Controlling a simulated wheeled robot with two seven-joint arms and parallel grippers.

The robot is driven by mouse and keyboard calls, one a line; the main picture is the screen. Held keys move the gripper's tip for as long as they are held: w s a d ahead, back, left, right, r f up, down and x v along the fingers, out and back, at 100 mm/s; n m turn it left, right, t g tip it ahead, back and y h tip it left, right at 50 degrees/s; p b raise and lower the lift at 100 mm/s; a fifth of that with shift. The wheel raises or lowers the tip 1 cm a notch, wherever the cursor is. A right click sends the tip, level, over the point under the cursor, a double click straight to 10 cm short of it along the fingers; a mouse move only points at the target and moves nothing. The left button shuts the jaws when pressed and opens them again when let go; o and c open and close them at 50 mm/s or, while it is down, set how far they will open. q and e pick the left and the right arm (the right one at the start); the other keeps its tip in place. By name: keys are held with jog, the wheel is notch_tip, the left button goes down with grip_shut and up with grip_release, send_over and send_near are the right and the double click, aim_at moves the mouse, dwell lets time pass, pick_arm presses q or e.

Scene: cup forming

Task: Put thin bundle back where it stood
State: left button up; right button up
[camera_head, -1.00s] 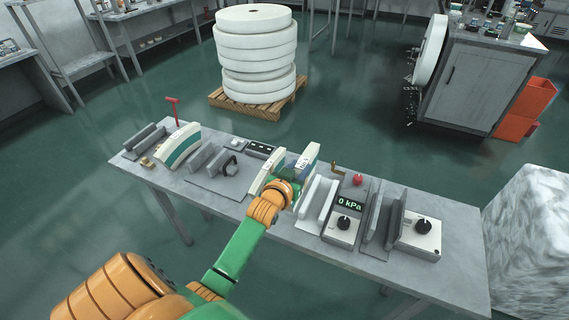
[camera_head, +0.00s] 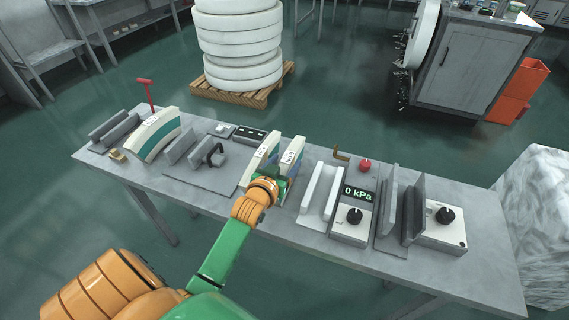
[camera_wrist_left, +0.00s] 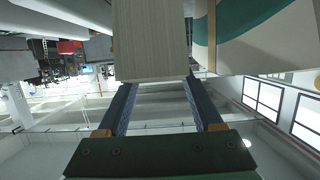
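A thin upright bundle with a blue band and a white label (camera_head: 291,152) stands at the middle of the grey table. My left gripper (camera_head: 277,187) is at its near end, shut on it. In the left wrist view its plain pale edge (camera_wrist_left: 150,40) lies at the tips of the two dark fingers. A second white bundle with a teal band (camera_head: 259,156) stands close on its left; it also shows in the left wrist view (camera_wrist_left: 265,35). Whether the held bundle's base touches the table is hidden. My right gripper is out of view.
A pale slotted holder (camera_head: 321,192) and a gauge box reading 0 kPa (camera_head: 352,218) stand to the right. Grey angled plates (camera_head: 400,210) stand beyond. A larger teal-banded bundle (camera_head: 156,135) and a black-handled fixture (camera_head: 205,163) stand to the left.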

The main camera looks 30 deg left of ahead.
pick_arm(q)
jog(key=shift+s, duration=0.1)
jog(key=v, duration=1.1)
jog(key=shift+s, duration=0.3)
jog(key=shift+d+r, duration=0.1)
jog(key=shift+d, duration=0.05)
